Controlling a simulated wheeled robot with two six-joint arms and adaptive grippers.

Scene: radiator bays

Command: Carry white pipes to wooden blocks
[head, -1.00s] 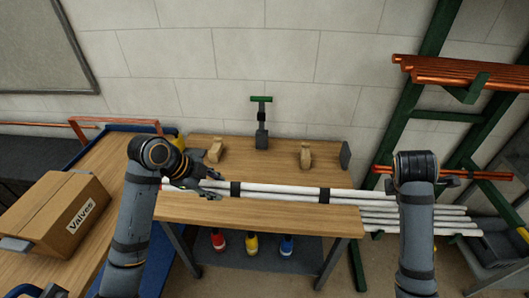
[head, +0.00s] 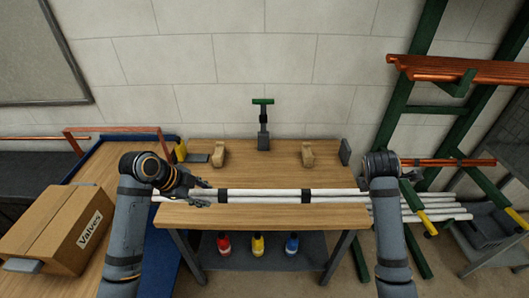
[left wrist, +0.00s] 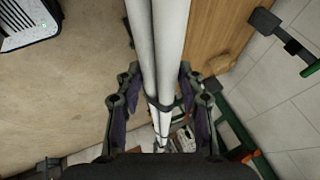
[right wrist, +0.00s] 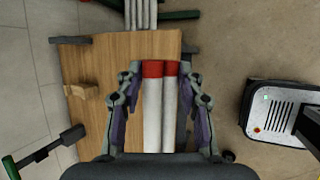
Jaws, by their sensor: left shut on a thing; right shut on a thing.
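A pair of white pipes (head: 265,193) with dark bands spans left to right over the front part of the workbench. My left gripper (head: 203,195) is around the pipes near their left part; in the left wrist view they run between its fingers (left wrist: 159,72). My right gripper is mostly hidden by its wrist in the head view; in the right wrist view its fingers (right wrist: 162,74) close around two white pipes with red ends (right wrist: 152,115). Two wooden blocks, left (head: 219,154) and right (head: 308,154), stand farther back on the bench, apart from the pipes.
A dark stand with a green top (head: 263,125) is at the bench's rear. More white pipes (head: 440,210) lie to the right, by a green rack (head: 405,95) bearing copper pipes (head: 470,71). A Valves box (head: 60,225) is at left. The bench top (head: 265,165) between the blocks is clear.

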